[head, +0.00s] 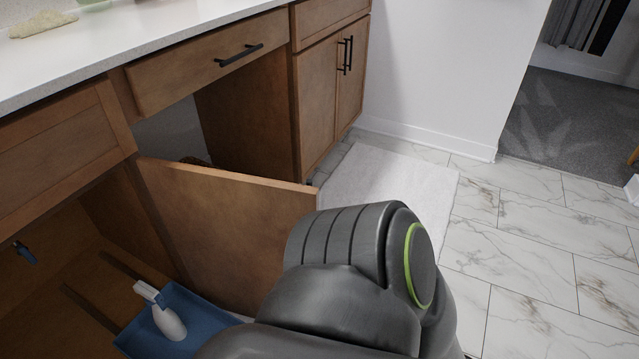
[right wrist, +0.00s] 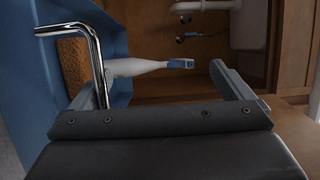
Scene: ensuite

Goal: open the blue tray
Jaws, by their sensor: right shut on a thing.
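The blue tray (head: 200,322) is low in the open cabinet at the bottom left of the head view, partly hidden by my right arm. Its blue wall (right wrist: 28,75) fills the left of the right wrist view. A bent chrome handle (right wrist: 94,62) runs along the tray side, by the left finger of my right gripper (right wrist: 158,68). That gripper is shut on the handle, though its fingers look well apart. A white spray bottle (head: 168,320) stands in the tray; it also shows beyond the fingers in the wrist view (right wrist: 138,68). My left gripper is not in view.
An open wooden cabinet door (head: 225,215) stands beside the tray. A brown porous block (right wrist: 73,68) is in the tray. White plumbing (right wrist: 205,5) is inside the cabinet. A white mat (head: 390,190) lies on the marble floor (head: 540,240), which is clear to the right.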

